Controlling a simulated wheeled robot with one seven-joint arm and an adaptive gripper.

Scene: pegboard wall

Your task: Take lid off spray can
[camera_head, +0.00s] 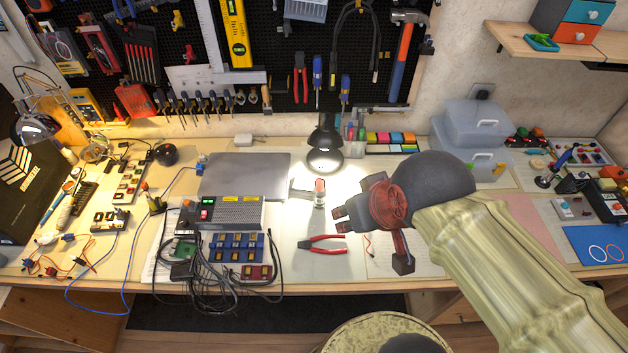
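A small can (319,198) with a red lid (320,185) stands upright on the workbench, in the bright light under the black desk lamp. I take it to be the spray can; its label is too small to read. The lid sits on top of it. My gripper (372,240) is to the right of the can and nearer to me, with its red and dark fingers spread apart and nothing seen between them. The gripper and the can appear apart. The gap in depth between them is hard to tell.
Red-handled pliers (322,242) lie in front of the can. A black lamp (325,145) stands behind it, and a closed laptop (243,175) lies to the left. A grey power supply (232,213) with cables is at front left. Clear plastic boxes (470,130) stand at back right.

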